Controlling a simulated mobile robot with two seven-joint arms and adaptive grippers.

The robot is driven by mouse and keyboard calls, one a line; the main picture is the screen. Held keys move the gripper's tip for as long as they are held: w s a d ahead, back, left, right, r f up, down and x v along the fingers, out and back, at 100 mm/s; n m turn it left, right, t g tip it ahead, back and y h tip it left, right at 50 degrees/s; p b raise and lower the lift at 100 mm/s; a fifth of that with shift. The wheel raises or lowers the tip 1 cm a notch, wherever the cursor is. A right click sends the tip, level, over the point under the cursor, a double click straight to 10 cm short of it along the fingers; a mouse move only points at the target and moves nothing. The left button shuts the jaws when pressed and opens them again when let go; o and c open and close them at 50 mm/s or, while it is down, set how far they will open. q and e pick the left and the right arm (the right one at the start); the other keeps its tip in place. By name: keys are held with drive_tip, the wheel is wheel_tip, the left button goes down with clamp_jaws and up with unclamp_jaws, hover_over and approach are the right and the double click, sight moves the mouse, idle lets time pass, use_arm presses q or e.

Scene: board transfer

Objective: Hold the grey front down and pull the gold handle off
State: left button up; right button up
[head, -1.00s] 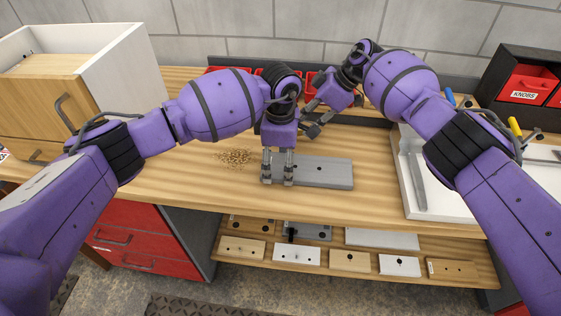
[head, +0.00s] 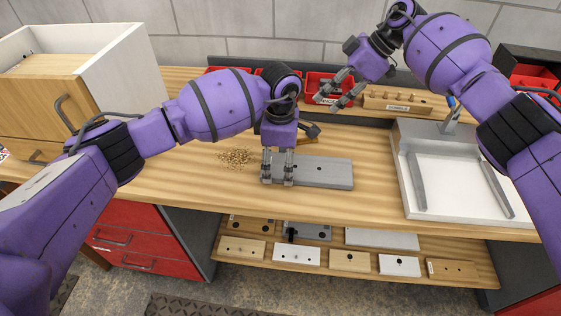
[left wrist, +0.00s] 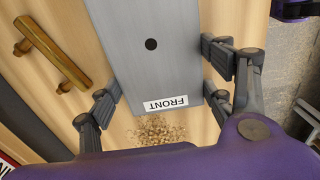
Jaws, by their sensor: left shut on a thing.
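The grey front (head: 325,172) lies flat on the workbench, with a dark hole showing. In the left wrist view the grey front (left wrist: 150,75) has a "FRONT" label at its near end. My left gripper (head: 277,182) is shut on the front's left end, one finger along each long edge. The gold handle (left wrist: 52,55) appears to lie on the wood beside the front, apart from it. In the head view the handle (head: 304,138) is partly hidden behind my left gripper. My right gripper (head: 327,103) is open and empty, raised above the back of the bench.
A pile of brown bits (head: 236,158) lies left of the front. A white tray (head: 455,213) stands at the right. A wooden block (head: 400,101) and red bins (head: 325,84) are at the back. A cabinet (head: 110,60) with a drawer stands at the left.

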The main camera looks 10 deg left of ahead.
idle(0.4)
use_arm(q)
drive_tip(key=o, duration=1.5)
wheel_tip(320, 180, up, 12)
